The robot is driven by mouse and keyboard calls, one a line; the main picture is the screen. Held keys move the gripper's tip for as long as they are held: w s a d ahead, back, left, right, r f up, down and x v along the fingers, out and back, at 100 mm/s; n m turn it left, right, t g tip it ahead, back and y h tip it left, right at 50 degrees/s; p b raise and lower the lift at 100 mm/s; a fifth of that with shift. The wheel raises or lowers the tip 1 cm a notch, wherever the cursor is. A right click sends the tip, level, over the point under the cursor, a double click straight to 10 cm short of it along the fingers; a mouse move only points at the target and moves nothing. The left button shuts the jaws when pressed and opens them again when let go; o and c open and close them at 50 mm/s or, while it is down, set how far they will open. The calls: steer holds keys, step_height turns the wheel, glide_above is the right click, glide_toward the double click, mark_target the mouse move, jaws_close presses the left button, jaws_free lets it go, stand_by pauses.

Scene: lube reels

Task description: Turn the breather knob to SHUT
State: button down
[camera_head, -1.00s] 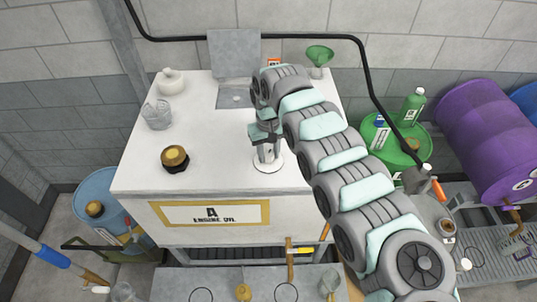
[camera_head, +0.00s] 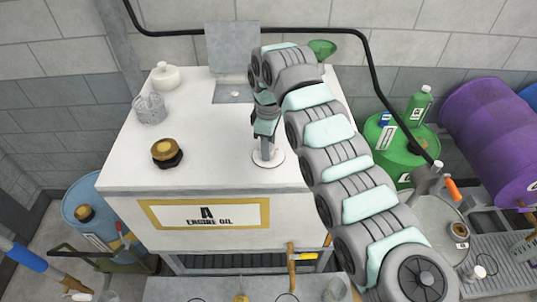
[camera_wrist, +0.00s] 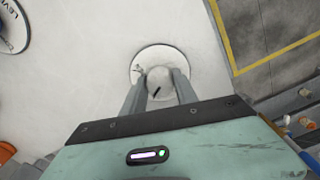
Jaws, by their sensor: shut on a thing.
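The breather knob (camera_wrist: 158,76) is a small pale round knob with a short black mark, on a round white plate (camera_wrist: 154,52) on the white tank top. In the wrist view the mark points down and slightly left. Small marks show at the plate's left side, too small to read. My gripper (camera_wrist: 160,88) is shut on the knob, one finger on each side. In the head view my gripper (camera_head: 266,148) stands upright over the plate (camera_head: 260,162) near the tank's front edge, and its fingers hide most of the knob.
The white tank (camera_head: 130,165) carries a gold cap (camera_head: 166,150) on a black base, a clear ribbed jar (camera_head: 150,108), a white pot (camera_head: 165,77) and a grey open hatch lid (camera_head: 232,48). A disc lettered LEVEL (camera_wrist: 14,28) shows in the wrist view.

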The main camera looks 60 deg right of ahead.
steer(key=shift+n+b, duration=1.6)
steer(key=shift+b, duration=0.1)
steer(key=shift+n, duration=0.3)
steer(key=c, duration=0.9)
jaws_free()
steer(key=shift+c, duration=0.2)
steer(key=shift+r, duration=0.1)
step_height(320, 180, up, 10)
steer(key=shift+p, duration=1)
steer(key=shift+r+p, duration=0.35)
steer(key=shift+p, duration=0.05)
